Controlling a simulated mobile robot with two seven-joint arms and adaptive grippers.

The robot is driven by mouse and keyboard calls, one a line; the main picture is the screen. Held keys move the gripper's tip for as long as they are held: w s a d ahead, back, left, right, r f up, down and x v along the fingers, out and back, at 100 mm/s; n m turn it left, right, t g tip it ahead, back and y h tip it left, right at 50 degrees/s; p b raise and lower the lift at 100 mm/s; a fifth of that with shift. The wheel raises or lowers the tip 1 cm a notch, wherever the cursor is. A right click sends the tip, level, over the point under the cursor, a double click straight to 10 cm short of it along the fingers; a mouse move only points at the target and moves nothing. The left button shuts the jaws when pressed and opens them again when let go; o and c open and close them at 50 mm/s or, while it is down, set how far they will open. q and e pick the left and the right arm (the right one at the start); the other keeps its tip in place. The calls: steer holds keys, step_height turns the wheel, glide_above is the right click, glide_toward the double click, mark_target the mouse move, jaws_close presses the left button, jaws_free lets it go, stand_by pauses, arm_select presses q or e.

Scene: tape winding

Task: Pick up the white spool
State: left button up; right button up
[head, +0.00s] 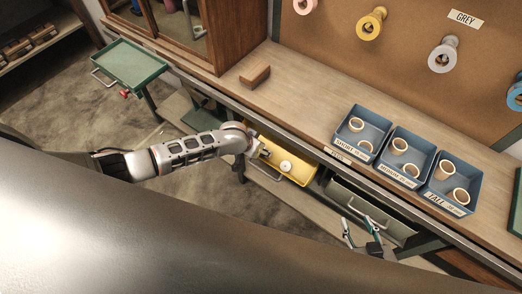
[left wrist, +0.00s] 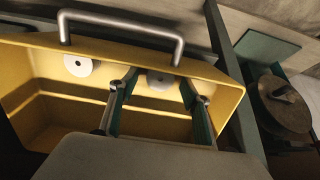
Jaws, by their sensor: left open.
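A white spool (head: 286,166) lies in the open yellow drawer (head: 299,178) below the workbench. In the left wrist view, one white spool (left wrist: 77,66) is at the left by the drawer's handle-side wall. A second, greyer-looking spool (left wrist: 160,80) sits between the fingers of my left gripper (left wrist: 158,84); whether it is grey or white in shade I cannot tell. My left gripper is open, pointing into the drawer, and grips nothing. In the head view it (head: 262,150) is small and partly hidden. My right gripper (head: 358,224) looks open and empty, in front of the bench.
Blue bins (head: 362,134) with several cream rings stand on the bench (head: 305,95), beside a wooden block (head: 254,76). Coloured spools (head: 371,22) hang on the pegboard. A metal handle (left wrist: 122,26) arches over the drawer's edge. A green cart (head: 130,64) stands at the left.

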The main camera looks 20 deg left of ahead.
arm_select(q)
steer(key=shift+c, duration=0.4)
steer(key=c, duration=0.8)
steer(key=shift+r, duration=0.1)
steer(key=shift+c, duration=0.2)
